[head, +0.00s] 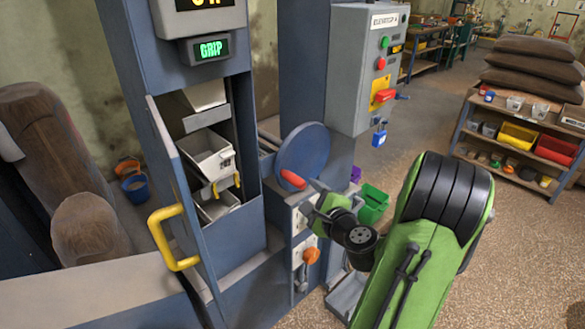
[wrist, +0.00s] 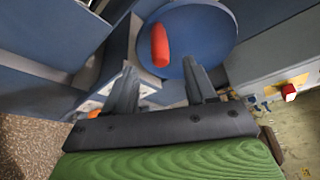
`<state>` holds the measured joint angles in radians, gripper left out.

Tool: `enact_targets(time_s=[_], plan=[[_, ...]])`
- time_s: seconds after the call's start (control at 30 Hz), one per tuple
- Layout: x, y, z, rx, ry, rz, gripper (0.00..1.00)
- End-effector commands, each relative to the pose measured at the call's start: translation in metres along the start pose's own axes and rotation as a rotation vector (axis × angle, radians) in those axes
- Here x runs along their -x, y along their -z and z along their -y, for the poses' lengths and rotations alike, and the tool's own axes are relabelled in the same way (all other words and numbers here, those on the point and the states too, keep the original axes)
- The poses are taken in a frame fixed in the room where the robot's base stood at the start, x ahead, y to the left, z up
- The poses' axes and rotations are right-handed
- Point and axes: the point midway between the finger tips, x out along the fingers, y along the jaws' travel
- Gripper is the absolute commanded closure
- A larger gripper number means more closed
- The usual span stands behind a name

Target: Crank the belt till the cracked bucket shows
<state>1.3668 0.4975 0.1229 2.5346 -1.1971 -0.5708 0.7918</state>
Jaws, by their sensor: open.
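The crank is a blue disc (head: 306,150) with a red handle (head: 292,180), on the side of the elevator housing. The disc (wrist: 205,40) and red handle (wrist: 159,45) also show in the wrist view. My gripper (wrist: 160,78) is open and empty, its two fingers pointing at the disc, with the handle ahead between their lines and apart from them. Several pale buckets show in the open hatch: an upper one (head: 204,96), a middle one (head: 208,153) and a partly hidden lower one (head: 218,207). I cannot make out a crack on any.
The hatch door (head: 168,160) stands open with a yellow handle (head: 170,240). A green display (head: 211,48) reads GRIP. An orange knob (head: 312,255) sits below the crank. A control box (head: 355,70) with a red lever (head: 386,95) stands behind. A shelf (head: 480,125) is at right.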

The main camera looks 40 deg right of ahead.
Motion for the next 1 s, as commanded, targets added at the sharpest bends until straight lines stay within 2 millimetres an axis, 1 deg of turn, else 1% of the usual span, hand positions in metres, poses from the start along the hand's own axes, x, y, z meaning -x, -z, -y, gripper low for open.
enact_targets(time_s=[0.03,0.1,0.3,0.43,0.57,0.77,0.8,0.97,1.0], plan=[[-0.006,-0.004,0.003,-0.002,-0.009,0.001,0.44],[-0.027,-0.003,0.001,0.006,-0.005,0.005,0.44],[-0.076,-0.003,0.000,0.007,-0.004,0.004,0.44],[-0.097,-0.001,-0.001,0.006,-0.003,0.001,0.44],[-0.107,-0.001,-0.001,0.004,-0.003,0.000,0.44],[-0.108,0.000,-0.001,0.003,-0.002,-0.002,0.44],[-0.107,0.000,-0.001,0.003,-0.002,-0.002,0.46],[-0.107,0.000,-0.001,0.003,-0.002,-0.002,0.70],[-0.107,0.000,-0.001,0.003,-0.003,-0.002,0.76]])
